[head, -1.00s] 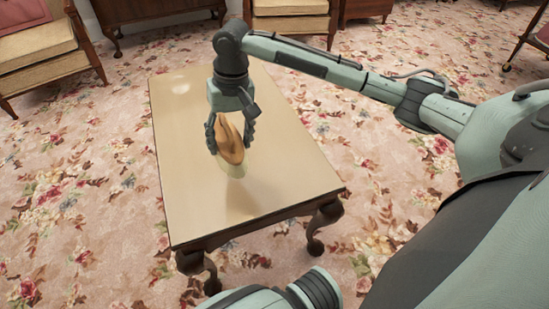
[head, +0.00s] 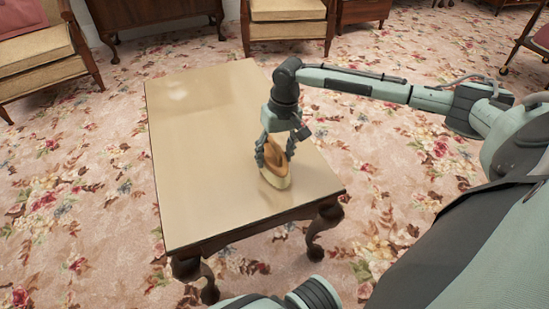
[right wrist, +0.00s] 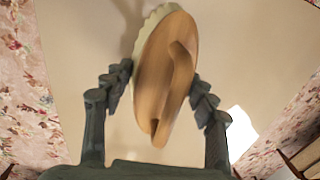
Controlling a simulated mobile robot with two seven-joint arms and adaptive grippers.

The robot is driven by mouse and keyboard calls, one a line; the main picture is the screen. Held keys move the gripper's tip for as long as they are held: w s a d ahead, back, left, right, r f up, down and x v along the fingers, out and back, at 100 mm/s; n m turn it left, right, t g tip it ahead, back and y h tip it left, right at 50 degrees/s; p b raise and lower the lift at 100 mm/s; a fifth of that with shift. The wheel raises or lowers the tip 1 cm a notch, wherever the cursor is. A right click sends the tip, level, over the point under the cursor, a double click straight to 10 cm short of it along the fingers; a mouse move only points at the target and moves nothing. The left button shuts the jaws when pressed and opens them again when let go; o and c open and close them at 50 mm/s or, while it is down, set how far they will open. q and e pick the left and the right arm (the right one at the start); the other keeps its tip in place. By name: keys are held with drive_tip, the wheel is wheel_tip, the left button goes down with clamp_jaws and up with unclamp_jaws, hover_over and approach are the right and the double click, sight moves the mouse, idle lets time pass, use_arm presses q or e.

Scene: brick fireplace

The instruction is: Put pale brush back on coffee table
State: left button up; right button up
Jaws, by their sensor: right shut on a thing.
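The pale brush (head: 276,177) has a tan wooden back with a raised handle and a cream bristle side. My right gripper (head: 275,156) is shut on it, and the brush is at or just above the right part of the coffee table (head: 195,150); I cannot tell whether it touches. In the right wrist view the brush (right wrist: 165,75) stands between the two dark fingers, bristles toward the tabletop (right wrist: 85,55). My left gripper is not in view.
The tabletop is otherwise bare. Cushioned armchairs (head: 288,28) and dark wooden furniture (head: 150,12) stand behind, across open floral carpet (head: 80,200).

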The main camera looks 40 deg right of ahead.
drive_tip(key=shift+f, duration=0.35)
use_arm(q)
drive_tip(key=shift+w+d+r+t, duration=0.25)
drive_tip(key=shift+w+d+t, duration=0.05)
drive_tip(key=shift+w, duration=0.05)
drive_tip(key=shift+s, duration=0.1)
use_arm(e)
drive_tip(key=shift+f, duration=0.1)
drive_tip(key=o, duration=1.3)
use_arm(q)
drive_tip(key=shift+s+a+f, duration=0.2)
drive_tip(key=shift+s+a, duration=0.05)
